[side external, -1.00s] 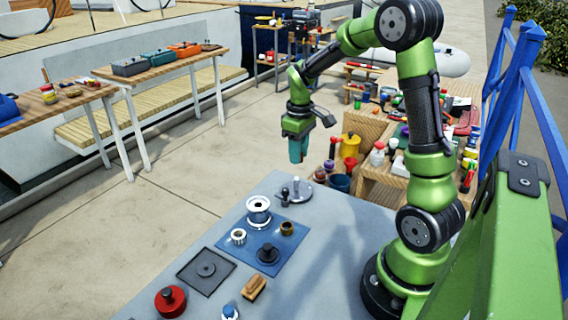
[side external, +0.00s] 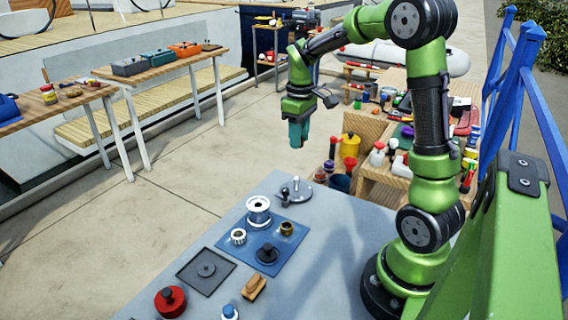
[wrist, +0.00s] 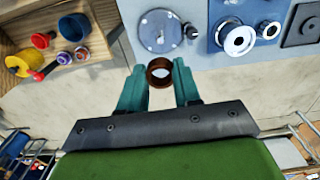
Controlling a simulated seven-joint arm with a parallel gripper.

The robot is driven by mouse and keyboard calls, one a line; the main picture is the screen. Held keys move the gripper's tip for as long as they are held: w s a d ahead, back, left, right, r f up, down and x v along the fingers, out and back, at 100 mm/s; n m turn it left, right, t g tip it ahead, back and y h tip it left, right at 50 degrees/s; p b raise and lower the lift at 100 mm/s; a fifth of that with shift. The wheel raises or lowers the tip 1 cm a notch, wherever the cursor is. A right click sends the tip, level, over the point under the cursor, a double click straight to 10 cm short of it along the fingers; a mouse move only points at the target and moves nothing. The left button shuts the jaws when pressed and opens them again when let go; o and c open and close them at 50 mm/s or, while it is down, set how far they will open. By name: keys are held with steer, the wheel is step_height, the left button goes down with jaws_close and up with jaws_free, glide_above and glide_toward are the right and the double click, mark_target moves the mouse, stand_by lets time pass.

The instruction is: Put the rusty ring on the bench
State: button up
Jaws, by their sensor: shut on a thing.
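The rusty ring (wrist: 160,73) is a small dark brown band, seen between the fingertips in the wrist view. My gripper (wrist: 159,84) has its teal fingers shut on the ring, one on each side. In the side view my gripper (side external: 298,134) hangs fingers down in the air, beyond the far edge of the grey bench top (side external: 330,235). The ring cannot be made out there.
A blue mat (side external: 292,252) on the bench holds a white winch drum (side external: 259,210), a white toothed ring (side external: 238,237), a brass-coloured ring (side external: 286,228) and a black part (side external: 267,254). A round plate with a post (side external: 295,191) stands near the far edge.

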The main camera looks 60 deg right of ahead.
steer(key=shift+r, duration=0.25)
